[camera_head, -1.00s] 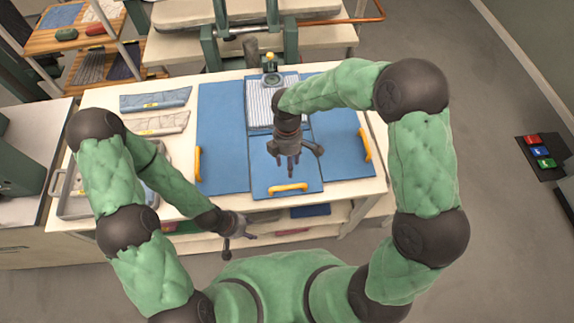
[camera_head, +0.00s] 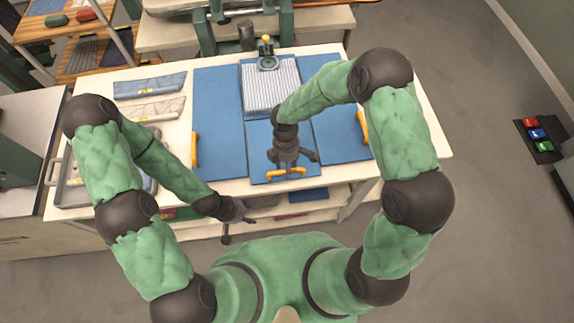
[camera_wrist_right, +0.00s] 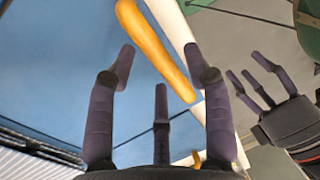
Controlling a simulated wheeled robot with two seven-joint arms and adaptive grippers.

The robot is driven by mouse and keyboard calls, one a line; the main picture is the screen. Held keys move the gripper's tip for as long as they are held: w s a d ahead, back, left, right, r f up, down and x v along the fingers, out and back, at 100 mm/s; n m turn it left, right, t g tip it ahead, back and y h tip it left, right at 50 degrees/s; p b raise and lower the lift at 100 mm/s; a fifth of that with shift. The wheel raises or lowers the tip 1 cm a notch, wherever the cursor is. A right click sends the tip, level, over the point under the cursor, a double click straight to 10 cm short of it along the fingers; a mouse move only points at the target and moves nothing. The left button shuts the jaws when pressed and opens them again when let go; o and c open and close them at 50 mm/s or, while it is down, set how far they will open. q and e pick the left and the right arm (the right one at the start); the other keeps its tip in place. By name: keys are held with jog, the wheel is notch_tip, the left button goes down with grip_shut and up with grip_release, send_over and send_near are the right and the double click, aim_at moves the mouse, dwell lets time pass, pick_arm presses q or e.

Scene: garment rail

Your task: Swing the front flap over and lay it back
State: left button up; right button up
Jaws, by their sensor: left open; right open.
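The blue front flap (camera_head: 257,148) lies flat at the middle of the folding board, with its orange handle (camera_head: 272,176) along the front edge. A striped folded garment (camera_head: 262,92) lies on the board behind it. My right gripper (camera_head: 287,166) is over the front flap at the handle. In the right wrist view the orange handle (camera_wrist_right: 150,42) shows between and beyond the spread, empty fingers (camera_wrist_right: 161,65); contact cannot be told. My left gripper (camera_head: 240,222) is open and empty, low in front of the table edge; it also shows in the wrist view (camera_wrist_right: 258,78).
The left side panel (camera_head: 215,125) and right side panel (camera_head: 340,140) lie flat, each with an orange handle. Folded garments (camera_head: 150,85) and a grey tray (camera_head: 75,190) are at the left. A shelf holding items is under the table. The table's right end (camera_head: 405,130) is clear.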

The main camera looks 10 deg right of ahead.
grip_shut()
pick_arm(q)
jog(key=shift+r, duration=0.1)
pick_arm(e)
jog(key=shift+r, duration=0.15)
jog(key=shift+w+r+g+p, duration=0.2)
jog(key=shift+r+g+p, duration=0.1)
jog(key=shift+r+p, duration=0.3)
pick_arm(q)
jog(key=shift+s+r+p, duration=0.2)
jog(key=shift+r+p, duration=1.8)
jog(key=shift+r, duration=0.55)
pick_arm(e)
jog(key=w+r+g, duration=0.3)
jog(key=w+r, duration=0.4)
jog(key=r, duration=0.5)
jog(key=shift+w+g, duration=0.3)
pick_arm(q)
jog(key=shift+c, duration=0.3)
